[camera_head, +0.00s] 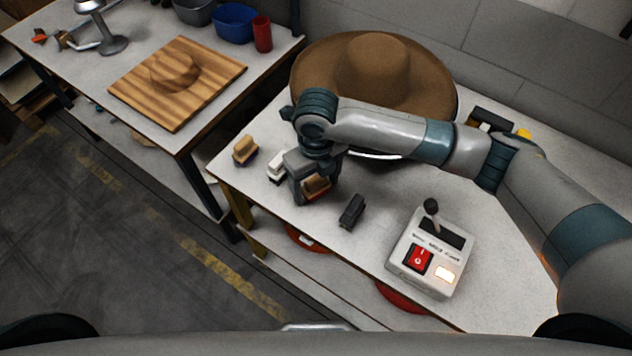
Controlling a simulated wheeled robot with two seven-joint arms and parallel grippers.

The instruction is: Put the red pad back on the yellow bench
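A small block with a wood-coloured top and a reddish lower part (317,188), which looks like the red pad, is at the front edge side of the white-topped bench with yellow legs (388,190). My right gripper (313,192) points down over this block, with its fingers beside it. The gripper partly hides the block, so I cannot tell whether the fingers press on it or whether it touches the bench top. My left gripper is out of view.
In a row with it are a wood-topped purple pad (245,151), a white pad (277,166) and a black pad (352,211). A control box (430,255) with a lever stands to the right. A brown hat (375,70) is behind. Another table (75,75) stands left across a gap.

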